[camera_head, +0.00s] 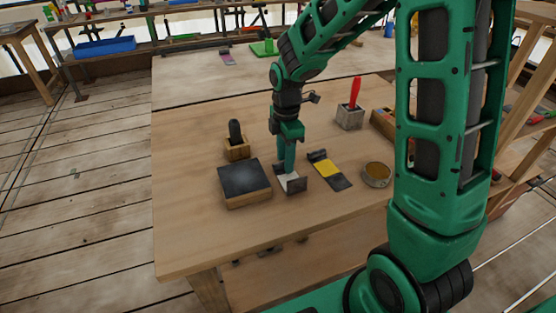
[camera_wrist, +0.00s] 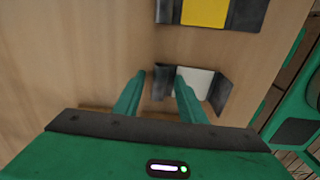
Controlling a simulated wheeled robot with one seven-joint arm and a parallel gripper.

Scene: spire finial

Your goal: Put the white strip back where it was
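The white strip (camera_wrist: 203,83) lies between two dark end pieces on the table, right of my fingers in the wrist view. In the head view the white strip (camera_head: 282,184) shows partly, below my gripper (camera_head: 287,170). In the wrist view my gripper (camera_wrist: 160,77) is open, its two fingers apart. The left dark end piece (camera_wrist: 162,82) shows between the fingertips; I cannot tell whether they touch it. The right finger covers part of the white strip's left side. A similar dark piece with a yellow middle (camera_head: 328,169) lies to the right.
A black-topped wooden block (camera_head: 244,180) stands left of my gripper. Behind it is a wooden holder with a dark handle (camera_head: 236,150). A grey block with a red-handled tool (camera_head: 350,115) and a round tin (camera_head: 376,175) stand to the right. The table's front left is clear.

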